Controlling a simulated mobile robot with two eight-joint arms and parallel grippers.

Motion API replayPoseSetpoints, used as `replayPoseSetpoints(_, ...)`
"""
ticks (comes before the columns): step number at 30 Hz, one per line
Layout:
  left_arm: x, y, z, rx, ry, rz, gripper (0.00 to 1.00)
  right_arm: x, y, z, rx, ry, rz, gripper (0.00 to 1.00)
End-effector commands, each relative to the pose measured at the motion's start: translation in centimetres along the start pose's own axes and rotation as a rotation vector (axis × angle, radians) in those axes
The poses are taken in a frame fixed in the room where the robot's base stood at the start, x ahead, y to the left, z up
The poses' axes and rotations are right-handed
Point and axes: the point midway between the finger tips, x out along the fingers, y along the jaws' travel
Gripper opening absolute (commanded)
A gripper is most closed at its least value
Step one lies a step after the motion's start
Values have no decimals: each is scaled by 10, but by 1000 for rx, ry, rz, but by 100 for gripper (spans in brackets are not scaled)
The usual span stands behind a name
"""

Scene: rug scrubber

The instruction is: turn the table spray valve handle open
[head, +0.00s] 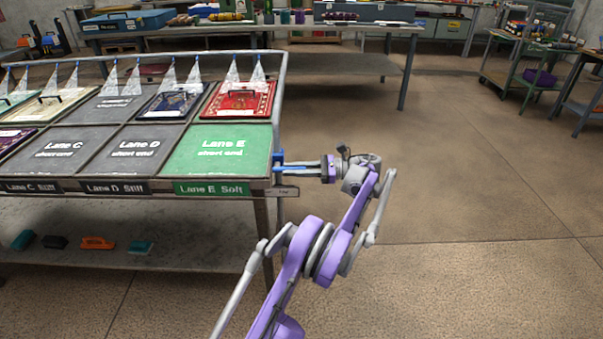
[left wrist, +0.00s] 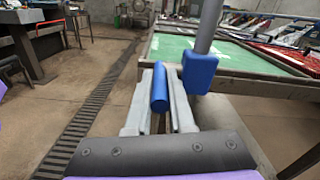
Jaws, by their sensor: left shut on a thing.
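The table spray valve (left wrist: 199,72) is a blue block on a grey vertical pipe at the table's side, right of centre in the left wrist view. Its handle (left wrist: 160,88) is a blue rounded bar, which lies between the fingers of my left gripper (left wrist: 158,95). In the head view the blue valve (head: 278,156) shows small at the right edge of the table, and my left gripper (head: 284,168) reaches it from the right. The left gripper is shut on the handle. The fingers partly hide the handle. My right gripper is in neither view.
The scrubbing table (head: 270,185) has rug lanes; the green Lane E pad (head: 215,160) is nearest the valve. Several brushes lie on its lower shelf (head: 180,245). Clear floor (head: 480,170) lies to the right. A workbench (head: 330,30) stands behind.

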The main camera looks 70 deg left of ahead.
Motion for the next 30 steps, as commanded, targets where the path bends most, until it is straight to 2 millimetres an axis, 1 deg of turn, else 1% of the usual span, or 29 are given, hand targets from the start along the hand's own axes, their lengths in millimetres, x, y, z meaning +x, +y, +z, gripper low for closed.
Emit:
replayPoseSetpoints(6,6,-2,-2,0,-25,-4,0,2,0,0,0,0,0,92)
replayPoseSetpoints(19,7,-2,-2,0,-30,-6,0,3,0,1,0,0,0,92)
replayPoseSetpoints(20,7,-2,-2,0,-29,-6,25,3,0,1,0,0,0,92)
replayPoseSetpoints(21,7,-2,-2,0,-29,-6,32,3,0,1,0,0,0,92)
replayPoseSetpoints(22,7,-2,-2,0,-29,-6,33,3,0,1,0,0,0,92)
replayPoseSetpoints(30,7,-2,-2,0,-29,-6,33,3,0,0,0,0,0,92)
